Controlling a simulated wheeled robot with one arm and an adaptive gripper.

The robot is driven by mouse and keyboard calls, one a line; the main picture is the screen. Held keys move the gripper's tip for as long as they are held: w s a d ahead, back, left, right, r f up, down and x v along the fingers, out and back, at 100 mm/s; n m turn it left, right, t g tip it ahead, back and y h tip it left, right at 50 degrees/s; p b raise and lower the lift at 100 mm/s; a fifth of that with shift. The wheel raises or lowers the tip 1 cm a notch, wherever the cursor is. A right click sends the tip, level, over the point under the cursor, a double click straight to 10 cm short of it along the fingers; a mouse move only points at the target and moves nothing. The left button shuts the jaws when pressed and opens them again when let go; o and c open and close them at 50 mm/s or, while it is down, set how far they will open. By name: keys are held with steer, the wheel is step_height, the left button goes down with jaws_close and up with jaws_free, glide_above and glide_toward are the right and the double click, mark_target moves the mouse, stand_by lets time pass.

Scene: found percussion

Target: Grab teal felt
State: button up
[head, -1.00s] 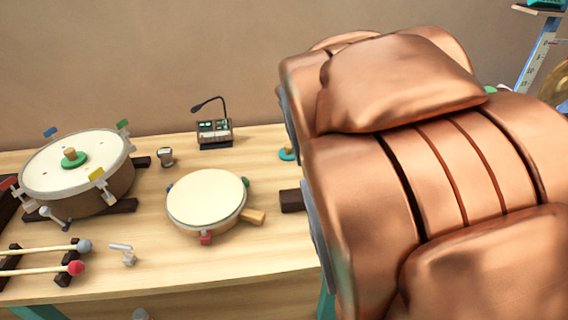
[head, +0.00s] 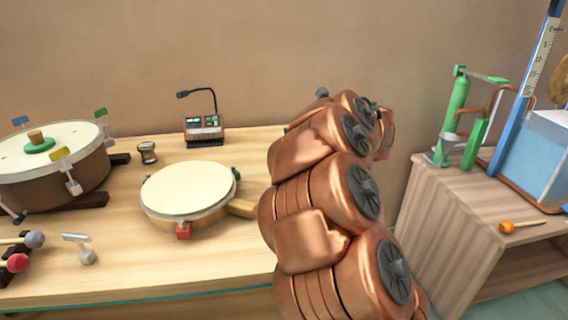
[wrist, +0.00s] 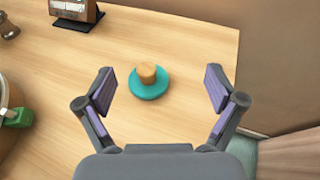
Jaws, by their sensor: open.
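The teal felt (wrist: 149,88) is a round teal disc with a wooden knob on top, lying on the table in the wrist view. My gripper (wrist: 160,87) is open, its two purple-padded fingers spread left and right of the felt in the picture. The felt shows between the fingertips and nothing is held. How far the fingers are above it is hard to tell. In the head view the felt is hidden behind my copper-coloured arm, and so are the fingers.
The wooden table (head: 130,265) holds a small drum (head: 187,192), a larger drum (head: 50,165) with a green-based knob on it, and a black device with a microphone (head: 204,128). A side cabinet (head: 455,210) stands at the right. The wall is close behind the table.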

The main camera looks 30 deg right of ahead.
steer(key=f, duration=0.1)
steer(key=f+n+y, duration=0.1)
steer(key=f, duration=0.1)
steer(key=a+f+n+b, duration=0.1)
steer(key=shift+s+f+g+y, duration=0.2)
steer(key=shift+f+g+y, duration=0.1)
steer(key=shift+f, duration=0.1)
steer(key=shift+a+x, duration=0.2)
steer(key=shift+x, duration=1)
steer(key=x, duration=0.2)
steer(key=b+x, duration=0.1)
steer(key=x, duration=0.1)
steer(key=shift+a, duration=0.25)
steer(key=shift+w+f, duration=0.15)
steer(key=shift+w, duration=0.4)
steer(key=c, duration=1.2)
